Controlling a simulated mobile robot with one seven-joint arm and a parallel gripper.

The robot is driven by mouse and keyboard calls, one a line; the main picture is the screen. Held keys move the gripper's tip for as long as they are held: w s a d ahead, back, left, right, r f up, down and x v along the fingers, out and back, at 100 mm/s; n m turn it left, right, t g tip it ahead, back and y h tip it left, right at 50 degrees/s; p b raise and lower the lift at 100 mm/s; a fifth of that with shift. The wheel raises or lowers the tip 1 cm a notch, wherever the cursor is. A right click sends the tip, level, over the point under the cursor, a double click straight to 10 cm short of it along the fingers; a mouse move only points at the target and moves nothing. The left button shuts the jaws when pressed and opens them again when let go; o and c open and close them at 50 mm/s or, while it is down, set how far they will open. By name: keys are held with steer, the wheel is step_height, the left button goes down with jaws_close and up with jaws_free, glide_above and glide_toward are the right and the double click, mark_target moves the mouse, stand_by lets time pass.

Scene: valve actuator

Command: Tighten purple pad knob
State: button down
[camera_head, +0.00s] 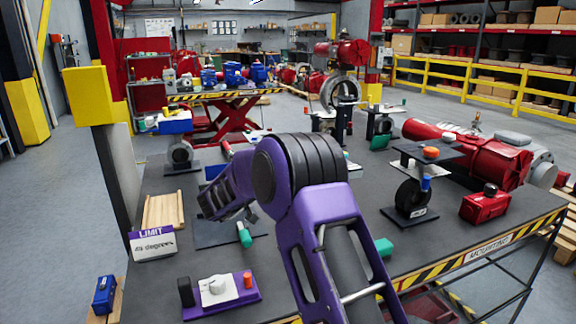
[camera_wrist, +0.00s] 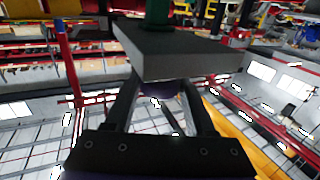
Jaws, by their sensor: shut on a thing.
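In the wrist view my gripper (camera_wrist: 162,92) is shut on a small purple knob (camera_wrist: 160,86), mostly hidden by a dark grey plate (camera_wrist: 178,52). A green part (camera_wrist: 158,12) stands on the plate's other side. In the head view my purple arm crosses the middle, and its gripper end is hidden. A purple base (camera_head: 222,300) lies at the table's front left, bearing a white block and an orange knob (camera_head: 247,279). I cannot match the gripped knob to a head-view fixture.
The dark table (camera_head: 330,210) also bears a green-tipped part (camera_head: 245,235), a wooden block (camera_head: 164,211), a "LIMIT" sign (camera_head: 152,245), a black stand (camera_head: 410,197) and a red box (camera_head: 485,204). A large red actuator (camera_head: 480,155) lies at the right. A yellow-capped post (camera_head: 88,96) rises at the left.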

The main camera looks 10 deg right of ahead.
steer(key=shift+m+g+h+p, duration=0.4)
steer(key=shift+m+g+h, duration=0.25)
steer(key=shift+m+g, duration=0.7)
steer(key=shift+m+g+h+p, duration=0.35)
steer(key=shift+m+g+h, duration=0.4)
steer(key=shift+g, duration=1)
steer(key=shift+c, duration=1.2)
jaws_free()
steer(key=v, duration=1.7)
steer(key=shift+w+a, duration=0.15)
steer(key=shift+a, duration=0.05)
steer(key=shift+r, duration=0.2)
